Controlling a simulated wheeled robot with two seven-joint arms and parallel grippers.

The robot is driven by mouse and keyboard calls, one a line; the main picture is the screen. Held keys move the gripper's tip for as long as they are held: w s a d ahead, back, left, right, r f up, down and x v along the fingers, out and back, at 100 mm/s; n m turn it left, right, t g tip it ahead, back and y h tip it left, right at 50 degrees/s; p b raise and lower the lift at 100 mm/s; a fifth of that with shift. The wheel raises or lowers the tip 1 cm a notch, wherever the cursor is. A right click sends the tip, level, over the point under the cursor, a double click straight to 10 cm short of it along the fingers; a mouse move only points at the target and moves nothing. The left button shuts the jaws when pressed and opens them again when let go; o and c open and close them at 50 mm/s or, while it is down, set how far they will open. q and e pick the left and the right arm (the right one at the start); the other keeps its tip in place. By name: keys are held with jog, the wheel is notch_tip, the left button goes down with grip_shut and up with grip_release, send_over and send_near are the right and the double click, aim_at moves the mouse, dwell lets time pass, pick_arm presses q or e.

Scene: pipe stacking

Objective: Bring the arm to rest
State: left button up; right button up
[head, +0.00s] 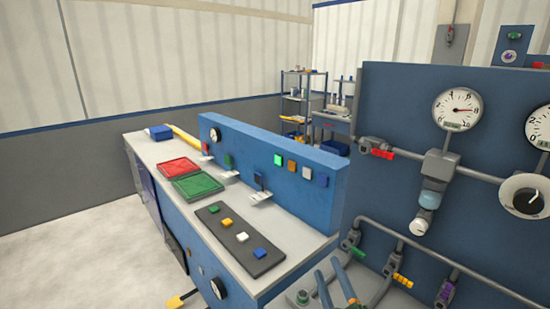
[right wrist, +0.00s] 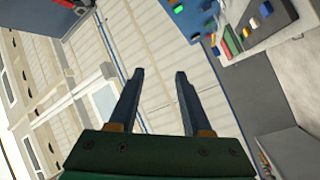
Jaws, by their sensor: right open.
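My right gripper (head: 328,268) shows at the bottom edge of the head view, its two blue fingers apart and pointing up. It is in front of the pipe panel (head: 400,180) and to the right of the workbench. In the right wrist view my right gripper (right wrist: 160,73) is open, with nothing between its fingers. The wrist camera looks at a pale ribbed wall (right wrist: 170,50) that appears tilted. My left gripper is in neither view.
The workbench (head: 150,150) carries a red tray (head: 178,167), a green tray (head: 197,186) and a dark strip (head: 240,238) with coloured blocks. A blue upright board (head: 270,165) stands along its back. Pipes and valves (head: 376,148) stick out from the panel at right. The floor (head: 80,250) at left is clear.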

jog(key=s+d+f+m+g+h, duration=0.6)
jog(key=s+d+f+m+g, duration=0.25)
jog(key=s+f, duration=0.35)
jog(key=s+a+f+m+g+y, duration=0.25)
jog(key=s+f+g, duration=0.4)
jog(key=s, duration=0.55)
jog(key=s+f+n+g+y+b, duration=0.1)
jog(key=s+f+g+b, duration=0.15)
jog(key=f, duration=1.65)
jog(key=s+d+f+b, duration=0.1)
jog(key=s+f+b, duration=0.2)
jog(key=s+f, duration=1)
jog(key=shift+s+d+f, duration=0.15)
jog(key=shift+d+f, duration=0.05)
jog(key=shift+f, duration=0.15)
jog(key=shift+g, duration=0.25)
